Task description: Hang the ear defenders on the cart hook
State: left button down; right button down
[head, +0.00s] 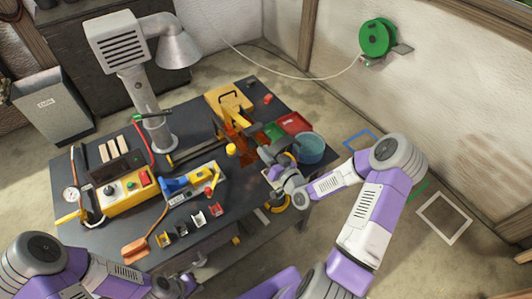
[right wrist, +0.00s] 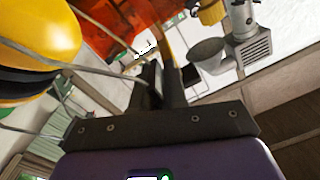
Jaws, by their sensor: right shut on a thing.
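The ear defenders show as a large yellow cup with a black cushion (right wrist: 35,35) at the left of the right wrist view. A thin grey band runs from it towards my fingers. A smaller yellow piece at the top of that view may be the other cup. In the head view, a yellow cup (head: 231,150) shows left of my right gripper (head: 272,160), above the dark worktop. My right gripper is shut on the band; its fingertips (right wrist: 160,85) partly hide it. My left gripper (head: 185,284) is low at the bottom edge, its fingers unclear. I cannot make out the cart hook.
The dark worktop (head: 105,222) carries a yellow-framed console (head: 112,193), several small bins and a grey lamp-like arm (head: 150,100). Red and green trays and a blue bucket (head: 310,148) stand near my right gripper. A green reel (head: 377,37) hangs on the wall.

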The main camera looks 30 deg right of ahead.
jog(key=shift+f, duration=0.15)
jog(key=c, duration=1.6)
grip_release()
jog(key=shift+f+b, duration=0.15)
jog(key=shift+b, duration=0.2)
jog(key=o, duration=0.4)
jog(key=shift+o, duration=0.2)
jog(key=shift+r+p, duration=0.2)
jog(key=shift+p, duration=0.3)
jog(key=s+b, duration=0.1)
jog(key=s, duration=0.6)
jog(key=shift+s+d, duration=0.3)
jog(key=shift+d, duration=0.1)
